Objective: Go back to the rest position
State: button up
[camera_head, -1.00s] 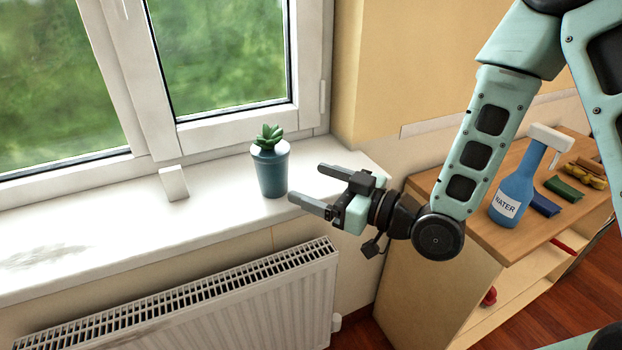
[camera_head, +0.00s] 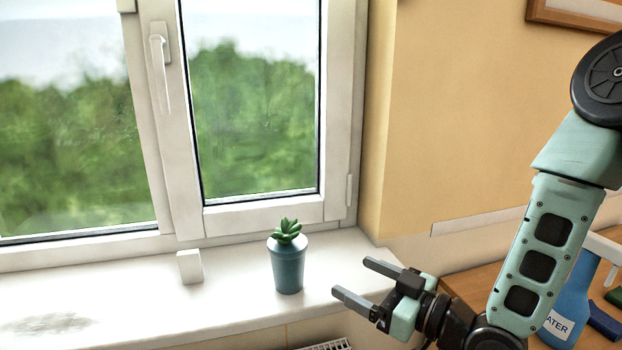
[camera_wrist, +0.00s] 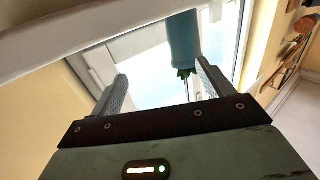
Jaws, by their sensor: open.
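My gripper (camera_head: 350,279) is open and empty above the right part of the windowsill. It points left toward a blue pot with a green succulent (camera_head: 288,265), which stands upright on the sill, apart from the fingers. In the wrist view, the gripper's two fingers (camera_wrist: 158,90) are spread, and the blue pot (camera_wrist: 183,40) shows beyond them, near the right finger. My arm reaches in from the right side of the head view.
The white windowsill (camera_head: 130,312) runs below a closed window, with a small white block (camera_head: 190,267) on it. A radiator (camera_head: 328,345) is below. At right, a wooden cabinet top (camera_head: 475,283) bears a blue water bottle (camera_head: 568,312) and a dark blue item (camera_head: 604,322).

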jog(key=s+d+r+m+g+h+p, duration=0.1)
jog(key=s+g+h, duration=0.4)
jog(key=s, duration=0.6)
jog(key=s+d+r+m+g+h+p, duration=0.1)
jog(key=s+d+g+h, duration=0.3)
jog(key=s, duration=0.7)
jog(key=r+g+h, duration=0.1)
jog(key=g+h, duration=0.1)
jog(key=h, duration=0.2)
jog(key=shift+s+d+r+g+p, duration=0.25)
jog(key=shift+d+r+g+p, duration=0.05)
jog(key=shift+d+p, duration=0.1)
jog(key=shift+a, duration=0.15)
dwell(0.3)
